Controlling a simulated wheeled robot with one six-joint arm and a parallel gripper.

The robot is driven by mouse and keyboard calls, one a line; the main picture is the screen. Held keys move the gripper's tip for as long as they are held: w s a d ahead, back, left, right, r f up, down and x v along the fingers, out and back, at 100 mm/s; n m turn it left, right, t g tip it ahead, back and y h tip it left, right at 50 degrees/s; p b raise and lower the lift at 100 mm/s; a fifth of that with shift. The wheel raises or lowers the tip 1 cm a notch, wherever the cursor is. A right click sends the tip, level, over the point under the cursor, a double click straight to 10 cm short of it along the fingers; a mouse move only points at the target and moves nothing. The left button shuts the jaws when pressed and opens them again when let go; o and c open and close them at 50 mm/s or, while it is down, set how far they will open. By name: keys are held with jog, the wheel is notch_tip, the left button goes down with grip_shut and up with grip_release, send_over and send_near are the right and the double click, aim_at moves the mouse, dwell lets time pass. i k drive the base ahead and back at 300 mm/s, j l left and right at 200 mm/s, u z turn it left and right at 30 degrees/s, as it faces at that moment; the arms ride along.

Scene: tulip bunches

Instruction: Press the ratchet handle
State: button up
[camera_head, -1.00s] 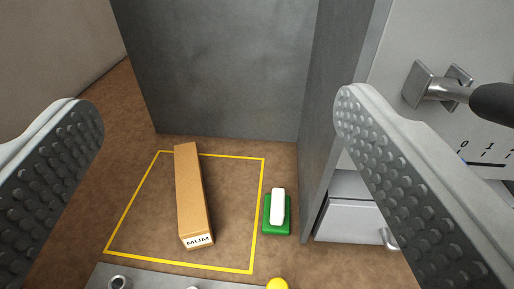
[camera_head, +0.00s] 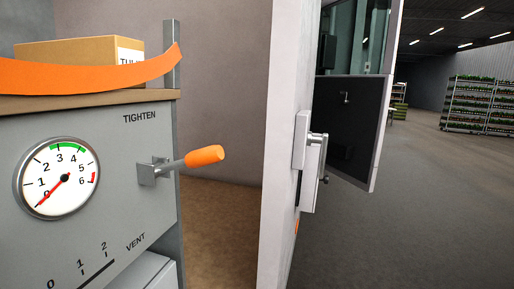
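The ratchet handle (camera_head: 205,156) has an orange grip on a metal lever. It sticks out to the right from a bracket on the grey panel (camera_head: 115,165), below the word TIGHTEN. A round gauge (camera_head: 57,178) on the panel has a red needle pointing at 0. An orange strap (camera_head: 75,77) runs across in front of a cardboard box (camera_head: 75,50) on the panel's wooden top. My gripper is not in view, so I see nothing touching the handle.
A VENT scale (camera_head: 95,268) is at the panel's lower edge. A white wall edge (camera_head: 281,150) stands right of the handle, with an open door (camera_head: 350,130) beyond it. Brown floor lies between panel and wall. Plant racks (camera_head: 480,105) stand far right.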

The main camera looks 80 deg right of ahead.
aim_at(211, 154)
jog(key=z, duration=1.5)
